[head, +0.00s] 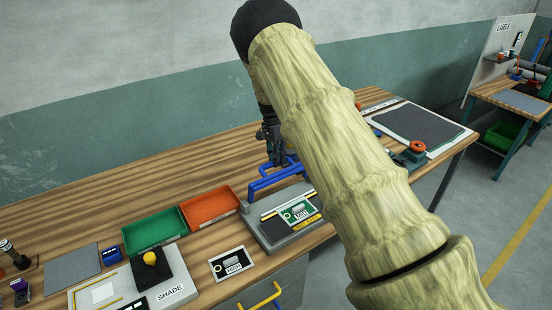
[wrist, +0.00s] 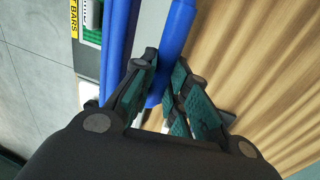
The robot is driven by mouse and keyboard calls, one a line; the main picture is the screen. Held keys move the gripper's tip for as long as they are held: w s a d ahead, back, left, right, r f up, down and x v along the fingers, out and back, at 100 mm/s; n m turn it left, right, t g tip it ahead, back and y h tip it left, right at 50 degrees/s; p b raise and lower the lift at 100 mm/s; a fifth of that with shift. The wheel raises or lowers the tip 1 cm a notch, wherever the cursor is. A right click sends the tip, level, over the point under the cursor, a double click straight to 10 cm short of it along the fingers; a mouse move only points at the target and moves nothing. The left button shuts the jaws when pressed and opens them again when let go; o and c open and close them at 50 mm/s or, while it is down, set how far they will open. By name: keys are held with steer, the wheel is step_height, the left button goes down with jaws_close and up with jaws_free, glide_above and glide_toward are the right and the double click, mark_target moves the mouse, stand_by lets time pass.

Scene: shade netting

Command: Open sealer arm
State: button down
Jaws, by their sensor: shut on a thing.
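The sealer (head: 272,240) is a grey bench unit with a green panel and yellow strips, right of the orange tray in the head view. Its blue sealer arm (head: 272,180) spans the back of the unit. In the wrist view the blue arm's bar (wrist: 180,22) runs down between my fingers, with a second parallel blue bar (wrist: 118,45) to its left. My gripper (wrist: 165,78) is shut on the blue bar. In the head view my gripper (head: 276,158) is at the blue arm, partly hidden by my arm. How far the sealer arm is raised is hard to tell.
Green (head: 152,227) and orange (head: 210,207) trays stand left of the sealer. A board with a yellow knob (head: 149,258) and a small card (head: 231,264) lie nearer the front. A dark mat (head: 418,124) lies at the right. My arm hides part of the bench.

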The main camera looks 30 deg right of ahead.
steer(key=c, duration=1.4)
jaws_free()
steer(key=v, duration=1.2)
